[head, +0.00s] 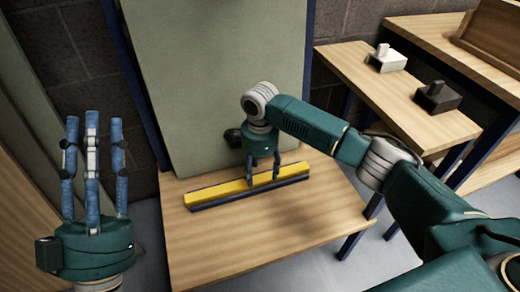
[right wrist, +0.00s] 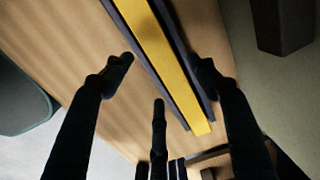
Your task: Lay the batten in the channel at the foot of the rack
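The yellow batten (head: 215,193) lies lengthwise along the dark channel (head: 232,200) at the foot of the rack (head: 215,85), on the wooden table. In the right wrist view the batten (right wrist: 178,62) runs between the dark edges of the channel (right wrist: 150,48). My right gripper (head: 263,183) is above the batten, right of its middle, fingers pointing down. Its fingers (right wrist: 162,75) are spread apart, with clear space between the left one and the batten. My left gripper (head: 92,135) is open and empty, fingers up, well left of the table.
The wooden table (head: 270,240) is bare in front of the channel.

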